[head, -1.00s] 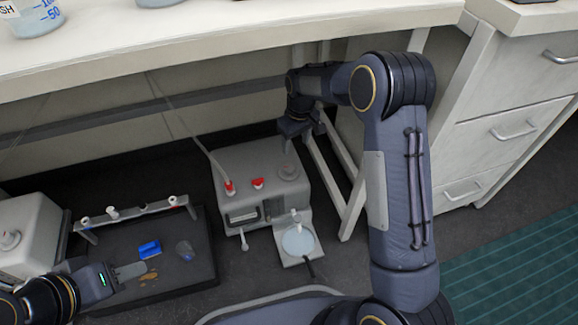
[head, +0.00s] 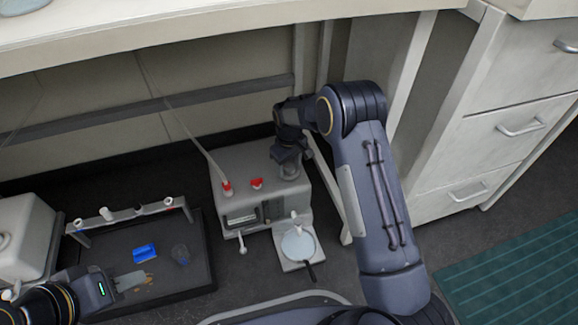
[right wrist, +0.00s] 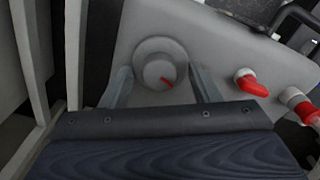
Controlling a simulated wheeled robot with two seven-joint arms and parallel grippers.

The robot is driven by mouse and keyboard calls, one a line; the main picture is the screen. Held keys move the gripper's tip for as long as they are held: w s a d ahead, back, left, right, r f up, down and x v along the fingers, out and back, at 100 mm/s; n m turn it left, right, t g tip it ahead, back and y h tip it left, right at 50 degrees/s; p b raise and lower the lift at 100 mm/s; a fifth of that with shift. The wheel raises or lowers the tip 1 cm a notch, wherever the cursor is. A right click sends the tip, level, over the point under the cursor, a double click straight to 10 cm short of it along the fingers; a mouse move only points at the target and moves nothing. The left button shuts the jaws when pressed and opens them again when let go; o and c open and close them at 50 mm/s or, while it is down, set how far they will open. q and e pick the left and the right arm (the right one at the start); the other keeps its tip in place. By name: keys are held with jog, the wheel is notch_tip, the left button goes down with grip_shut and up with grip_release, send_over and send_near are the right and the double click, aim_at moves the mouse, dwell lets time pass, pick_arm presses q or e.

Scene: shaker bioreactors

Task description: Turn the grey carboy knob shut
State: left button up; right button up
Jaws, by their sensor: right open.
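The grey knob (right wrist: 158,72), round with a red mark, sits on the top of a pale grey carboy box (head: 255,160). In the head view the knob (head: 290,174) is partly hidden below my right gripper (head: 289,163). In the right wrist view my right gripper (right wrist: 162,78) is open, with one finger on each side of the knob and a gap visible on both sides. My left gripper (head: 130,282) is low at the left, over a dark tray; I cannot tell whether its fingers are apart.
Two red valves, a left one (head: 227,188) with a tube and a right one (head: 257,183), stand beside the knob. The dark tray (head: 190,272) holds a blue piece (head: 145,252). The bench (head: 200,28) overhangs behind; drawers (head: 500,130) stand at right.

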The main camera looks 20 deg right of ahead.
jog(key=shift+r, duration=0.1)
jog(key=c, duration=1)
jog(key=shift+r+m+p, duration=0.15)
jog(key=shift+m+p, duration=1)
jog(key=shift+m, duration=0.15)
jog(key=m+p, duration=0.1)
jog(key=m, duration=0.1)
jog(key=shift+m, duration=0.4)
jog(key=m+p, duration=0.2)
jog(key=m, duration=0.2)
jog(key=shift+m+p, duration=0.65)
jog(key=shift+m, duration=1.45)
jog(key=o, duration=1)
